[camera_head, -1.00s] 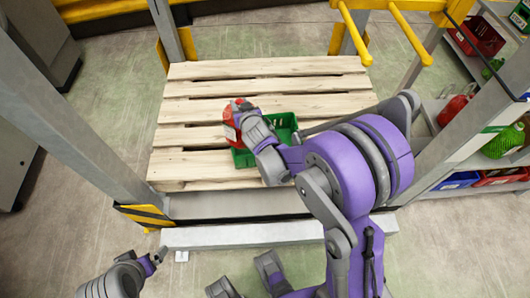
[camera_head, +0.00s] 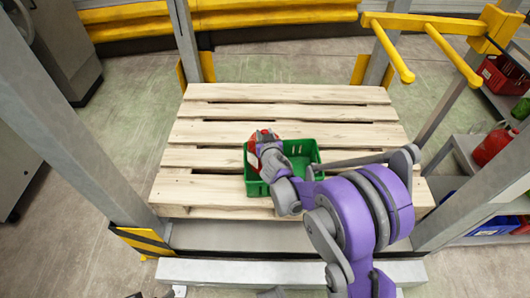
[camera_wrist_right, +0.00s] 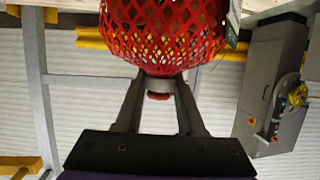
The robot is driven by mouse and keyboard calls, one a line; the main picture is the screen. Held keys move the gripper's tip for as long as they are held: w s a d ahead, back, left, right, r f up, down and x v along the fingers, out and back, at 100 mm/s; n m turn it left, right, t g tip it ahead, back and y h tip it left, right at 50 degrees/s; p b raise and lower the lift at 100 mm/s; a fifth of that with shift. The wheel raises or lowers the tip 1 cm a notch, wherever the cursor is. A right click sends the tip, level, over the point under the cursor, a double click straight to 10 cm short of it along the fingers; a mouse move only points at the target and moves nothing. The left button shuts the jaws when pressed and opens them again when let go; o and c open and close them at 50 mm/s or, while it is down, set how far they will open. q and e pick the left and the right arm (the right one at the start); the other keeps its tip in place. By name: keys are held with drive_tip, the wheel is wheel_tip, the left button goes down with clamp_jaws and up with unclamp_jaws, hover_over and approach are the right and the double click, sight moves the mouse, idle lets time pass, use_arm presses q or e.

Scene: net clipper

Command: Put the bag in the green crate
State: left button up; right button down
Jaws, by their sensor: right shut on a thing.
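A red net bag (camera_head: 252,153) is at the left end of the green crate (camera_head: 314,153), which sits on the wooden pallet. My right gripper (camera_head: 264,140) is above that end, and the hand hides much of the bag. The right wrist view shows the gripper (camera_wrist_right: 158,92) shut on the gathered neck of the bag, with the full red mesh (camera_wrist_right: 165,38) beyond the fingertips. I cannot tell whether the bag hangs above the crate or is partly inside it. Only a dark sliver of my left gripper (camera_head: 165,294) shows at the bottom edge.
The pallet (camera_head: 290,94) has bare slats around the crate. Grey posts (camera_head: 75,135) and yellow bars (camera_head: 392,50) frame it.

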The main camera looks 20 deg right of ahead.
wheel_tip(320, 180, down, 8)
drive_tip(key=b, duration=0.2)
drive_tip(key=shift+r, duration=0.1)
drive_tip(key=c, duration=0.5)
unclamp_jaws()
